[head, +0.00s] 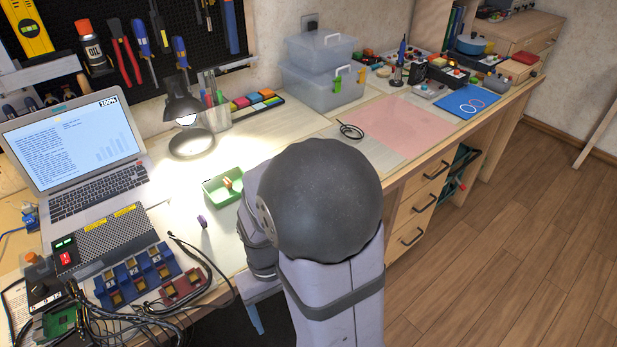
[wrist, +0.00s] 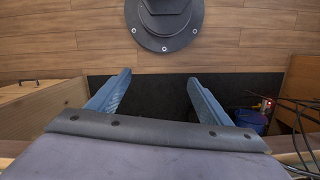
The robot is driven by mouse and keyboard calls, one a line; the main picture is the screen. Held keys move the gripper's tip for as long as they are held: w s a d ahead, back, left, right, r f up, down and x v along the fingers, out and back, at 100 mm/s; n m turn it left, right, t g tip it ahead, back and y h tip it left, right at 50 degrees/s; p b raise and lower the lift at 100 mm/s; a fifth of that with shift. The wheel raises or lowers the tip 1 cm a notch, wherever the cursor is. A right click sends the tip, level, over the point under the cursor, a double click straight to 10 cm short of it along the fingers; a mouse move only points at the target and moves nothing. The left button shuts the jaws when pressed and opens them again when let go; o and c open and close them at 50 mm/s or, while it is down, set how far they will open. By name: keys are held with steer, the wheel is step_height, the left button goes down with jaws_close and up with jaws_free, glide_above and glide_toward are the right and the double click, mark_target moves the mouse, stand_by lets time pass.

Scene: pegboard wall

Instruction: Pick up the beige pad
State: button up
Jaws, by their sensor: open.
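I cannot pick out a beige pad with certainty in either view. A small green tray (head: 210,196) on the desk holds small tan and orange pieces, partly hidden by my arm; whether one is the pad I cannot tell. My gripper shows in the wrist view (wrist: 159,78) with its two blue fingers wide apart and nothing between them. It hangs beyond the desk's front edge, above a dark mat and the wooden floor. In the head view my arm hides most of it.
A lit lamp (head: 190,143), a laptop (head: 75,150) and cabled electronics (head: 135,275) crowd the left of the desk. A small purple object (head: 202,222) lies near the green tray. A pink mat (head: 405,122) lies bare at right. Clear bins (head: 320,80) stand behind.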

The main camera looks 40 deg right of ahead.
steer(key=w+d+r+h+p, duration=0.1)
steer(key=w+d+r+p, duration=0.2)
steer(key=r+p, duration=0.3)
steer(key=w+d+r+p, duration=0.2)
steer(key=d+r+p, duration=0.2)
steer(key=r+p, duration=0.2)
steer(key=w+d+m, duration=0.1)
steer(key=w+d, duration=0.1)
steer(key=w+d+r+m+h, duration=0.1)
steer(key=w+d+m, duration=0.1)
steer(key=w, duration=0.1)
steer(key=w+d+r+m+t+h, duration=0.1)
steer(key=w+d+m, duration=0.1)
steer(key=shift+w+r, duration=0.2)
steer(key=w+d+r+m+h, duration=0.2)
steer(key=w+d+r+m, duration=0.1)
steer(key=m, duration=0.8)
steer(key=shift+t, duration=0.4)
steer(key=shift+p+x, duration=1)
steer(key=shift+x, duration=2.85)
steer(key=shift+d, duration=0.1)
steer(key=c, duration=1.1)
